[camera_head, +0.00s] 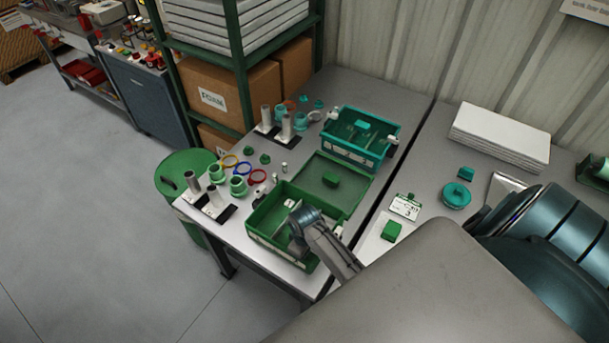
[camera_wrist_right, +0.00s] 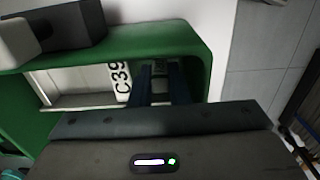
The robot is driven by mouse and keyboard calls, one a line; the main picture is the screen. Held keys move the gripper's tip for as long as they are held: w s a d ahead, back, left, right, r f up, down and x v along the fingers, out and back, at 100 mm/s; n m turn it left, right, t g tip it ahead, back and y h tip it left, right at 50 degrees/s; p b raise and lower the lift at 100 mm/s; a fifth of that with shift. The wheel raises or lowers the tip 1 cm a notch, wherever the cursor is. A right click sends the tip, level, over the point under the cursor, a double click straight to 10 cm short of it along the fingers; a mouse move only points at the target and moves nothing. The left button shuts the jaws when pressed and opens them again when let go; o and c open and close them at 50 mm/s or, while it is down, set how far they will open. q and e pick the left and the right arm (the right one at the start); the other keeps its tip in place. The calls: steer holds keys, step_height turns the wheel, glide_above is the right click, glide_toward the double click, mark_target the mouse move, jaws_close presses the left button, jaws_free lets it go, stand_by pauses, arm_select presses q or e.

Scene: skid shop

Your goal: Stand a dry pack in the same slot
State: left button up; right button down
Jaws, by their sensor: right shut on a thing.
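My right gripper (camera_head: 300,228) reaches down into the open green bin (camera_head: 253,234) on the grey bench. The slot itself cannot be made out clearly. My left gripper is not in view.
The bin's green lid (camera_head: 350,195) lies open behind it with a green block (camera_head: 330,180) on it. A teal bin (camera_head: 338,158) stands behind. Rings, cups and cylinders crowd the bench's left side. A white card (camera_head: 405,206) and a green block (camera_head: 391,230) lie right.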

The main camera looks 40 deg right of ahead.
steer(key=shift+f, duration=0.2)
stand_by(0.5)
steer(key=c, duration=1.3)
jaws_free()
steer(key=shift+c, duration=0.2)
steer(key=shift+o, duration=0.2)
steer(key=shift+o, duration=0.3)
steer(key=shift+s, duration=0.1)
steer(key=shift+o, duration=0.2)
steer(key=shift+o, duration=0.8)
steer(key=shift+r, duration=0.55)
step_height(320, 180, up, 10)
